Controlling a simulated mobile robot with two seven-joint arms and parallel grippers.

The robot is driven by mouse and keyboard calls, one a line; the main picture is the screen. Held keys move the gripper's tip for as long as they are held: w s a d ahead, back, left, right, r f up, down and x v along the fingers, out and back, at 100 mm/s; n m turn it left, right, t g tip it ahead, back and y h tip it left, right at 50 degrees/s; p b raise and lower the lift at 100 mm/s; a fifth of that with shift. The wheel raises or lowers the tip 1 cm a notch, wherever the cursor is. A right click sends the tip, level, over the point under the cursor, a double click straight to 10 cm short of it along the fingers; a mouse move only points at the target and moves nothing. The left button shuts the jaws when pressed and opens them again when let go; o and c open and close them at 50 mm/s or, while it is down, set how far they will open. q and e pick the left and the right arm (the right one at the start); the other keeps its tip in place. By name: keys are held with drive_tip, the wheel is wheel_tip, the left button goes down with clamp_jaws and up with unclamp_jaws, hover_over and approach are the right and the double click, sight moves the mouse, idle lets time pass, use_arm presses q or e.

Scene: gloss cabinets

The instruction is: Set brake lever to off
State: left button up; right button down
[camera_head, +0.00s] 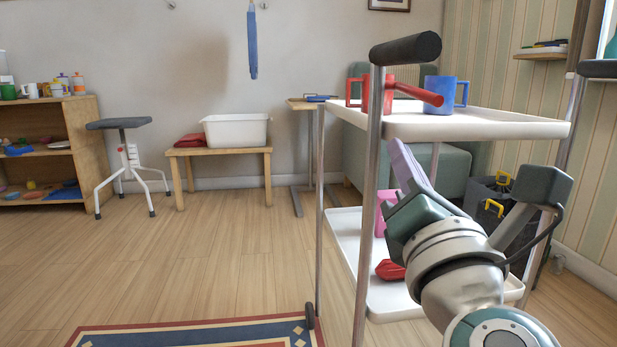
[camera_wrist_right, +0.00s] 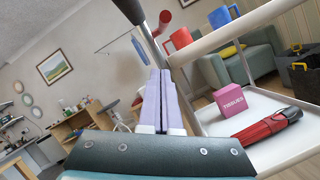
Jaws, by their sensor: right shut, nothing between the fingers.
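The red brake lever (camera_head: 418,93) sticks out to the right from the cart's upright post, just below the black handle grip (camera_head: 405,48), and slopes slightly down. In the right wrist view the lever's red end (camera_wrist_right: 163,20) shows near the top, beside the dark grip (camera_wrist_right: 130,10). My right gripper (camera_head: 400,150) is below the lever and apart from it. Its lilac fingers (camera_wrist_right: 160,78) are together with nothing between them. They point up towards the handle area. My left gripper is not in view.
The white cart's top shelf (camera_head: 470,125) holds a red mug (camera_wrist_right: 180,38) and a blue mug (camera_head: 438,95) behind the lever. The lower shelf holds a pink tissue box (camera_wrist_right: 233,98) and a red tool (camera_wrist_right: 265,125). Open floor (camera_head: 230,260) lies left of the cart.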

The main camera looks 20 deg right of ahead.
sight(428, 97)
drive_tip(key=shift+w+d+r+p, duration=0.3)
drive_tip(key=shift+d+r+p, duration=0.25)
drive_tip(key=shift+d+r, duration=0.35)
drive_tip(key=shift+w+d+r+p, duration=0.25)
drive_tip(key=shift+d+r+p, duration=0.3)
drive_tip(key=shift+r, duration=0.55)
drive_tip(key=r+p, duration=0.1)
drive_tip(key=p, duration=0.1)
drive_tip(key=g+p, duration=0.1)
drive_tip(key=p, duration=0.1)
drive_tip(key=r+p, duration=0.1)
drive_tip(key=p, duration=0.1)
drive_tip(key=shift+s+d+r+y+p, duration=0.1)
drive_tip(key=shift+s+r+y+p, duration=0.2)
drive_tip(key=shift+r+p, duration=0.1)
drive_tip(key=shift+f+g, duration=0.1)
drive_tip(key=shift+g, duration=0.2)
drive_tip(key=shift+f, duration=0.15)
